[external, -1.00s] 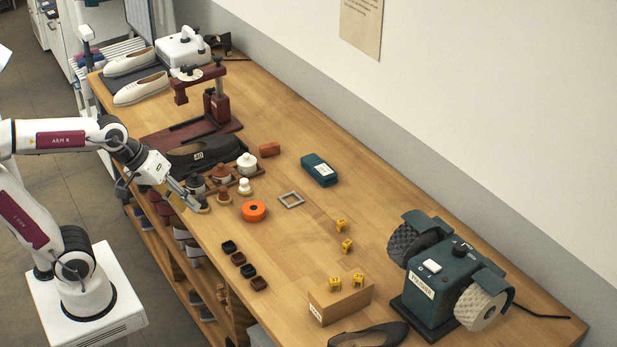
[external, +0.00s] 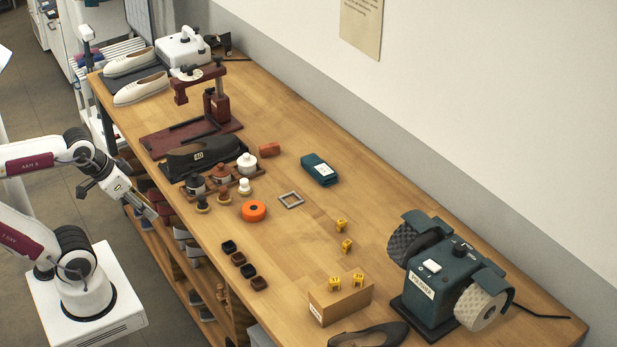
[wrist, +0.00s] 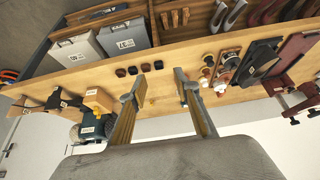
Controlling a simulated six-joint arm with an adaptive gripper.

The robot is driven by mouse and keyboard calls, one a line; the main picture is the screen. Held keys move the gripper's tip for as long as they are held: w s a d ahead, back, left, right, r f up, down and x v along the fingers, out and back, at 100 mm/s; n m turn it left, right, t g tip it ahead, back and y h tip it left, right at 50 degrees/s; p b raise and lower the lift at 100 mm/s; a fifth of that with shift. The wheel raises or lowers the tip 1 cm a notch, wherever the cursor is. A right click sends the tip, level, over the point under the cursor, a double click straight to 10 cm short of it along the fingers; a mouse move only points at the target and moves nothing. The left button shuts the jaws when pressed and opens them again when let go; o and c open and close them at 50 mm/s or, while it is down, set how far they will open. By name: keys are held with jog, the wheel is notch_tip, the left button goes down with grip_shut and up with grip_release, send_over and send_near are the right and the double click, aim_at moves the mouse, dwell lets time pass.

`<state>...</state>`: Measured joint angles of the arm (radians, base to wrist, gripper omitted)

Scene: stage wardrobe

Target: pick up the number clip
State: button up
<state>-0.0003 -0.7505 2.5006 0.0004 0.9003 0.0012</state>
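Several small yellow number clips are in the external view. Two lie on the bare tabletop, an upper one (external: 341,225) and a lower one (external: 347,246). I cannot tell which one the task means. My gripper (external: 152,212) is off the table's left edge, well left of all the clips. In the wrist view my gripper (wrist: 161,78) has its two fingers spread apart, with nothing held between them.
Small dark blocks (external: 239,259) line the near edge. An orange roll (external: 254,211), a grey square frame (external: 291,200) and a teal box (external: 319,170) lie mid-table. A polisher (external: 440,285) stands right of the clips. A dark shoe (external: 368,335) lies below the wooden block.

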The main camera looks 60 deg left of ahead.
jog(key=n+t+h, duration=0.1)
jog(key=t+h, duration=0.1)
jog(key=t, duration=0.4)
send_over(345, 246)
jog(key=s, duration=0.9)
notch_tip(345, 246, down, 6)
jog(key=f, duration=0.1)
jog(key=w+f+y, duration=0.1)
jog(key=f, duration=0.2)
jog(key=w+d+f+y, duration=0.1)
jog(key=f, duration=0.3)
jog(key=w+f+n+y, duration=0.1)
jog(key=f+y, duration=0.1)
jog(key=f, duration=0.1)
jog(key=shift+w+d+f, duration=0.25)
jog(key=shift+w+f, duration=0.05)
jog(key=shift+f, duration=0.1)
jog(key=shift+a+f, duration=0.1)
jog(key=shift+f, duration=0.5)
jog(key=shift+x, duration=1.25)
jog(key=shift+w+a, duration=0.1)
jog(key=shift+w, duration=0.05)
